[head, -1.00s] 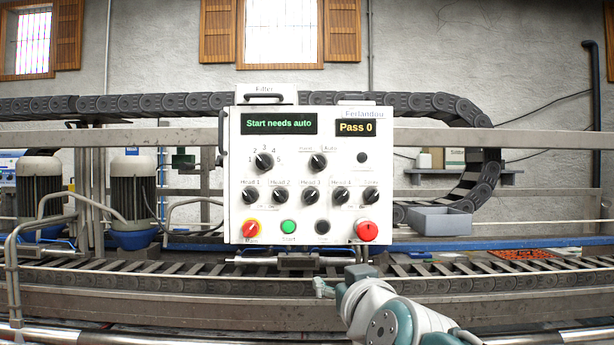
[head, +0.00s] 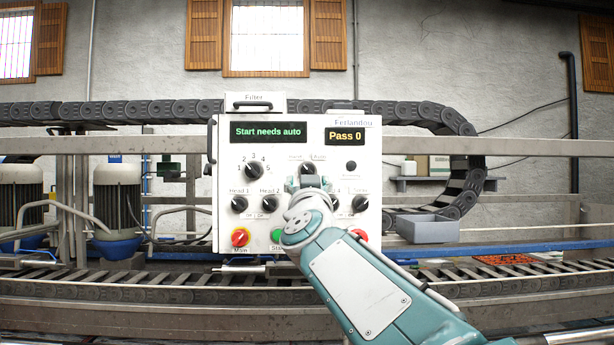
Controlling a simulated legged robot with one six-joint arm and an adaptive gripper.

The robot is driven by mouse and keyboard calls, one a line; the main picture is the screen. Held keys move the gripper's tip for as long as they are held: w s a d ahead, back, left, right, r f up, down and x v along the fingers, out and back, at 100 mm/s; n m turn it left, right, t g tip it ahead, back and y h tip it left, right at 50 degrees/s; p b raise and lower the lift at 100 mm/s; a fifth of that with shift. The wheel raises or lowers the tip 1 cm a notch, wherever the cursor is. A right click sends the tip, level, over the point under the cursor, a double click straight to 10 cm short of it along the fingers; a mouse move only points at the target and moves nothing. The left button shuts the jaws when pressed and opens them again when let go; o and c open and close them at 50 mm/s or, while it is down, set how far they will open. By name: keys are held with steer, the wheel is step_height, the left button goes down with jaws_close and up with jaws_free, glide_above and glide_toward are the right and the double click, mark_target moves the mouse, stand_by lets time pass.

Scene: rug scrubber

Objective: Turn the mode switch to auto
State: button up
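The white control panel (head: 225,215) stands in the middle of the head view. Its green display (head: 268,132) reads "Start needs auto". The mode switch (head: 306,166) is a black knob in the upper right part of the panel, under small labels that seem to read "Hand" and "Auto". My gripper (head: 306,180) is in front of the panel, right at or just below this knob. It covers the knob's lower part. I cannot tell whether it touches the knob, which way the knob points, or how far the fingers are apart.
My arm hides the middle lower knobs and part of the green start button (head: 277,236). A red button (head: 359,234) shows beside the arm. A grey bin (head: 428,229) sits to the right.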

mark_target(308, 173)
steer(key=shift+x, duration=1.75)
jaws_close()
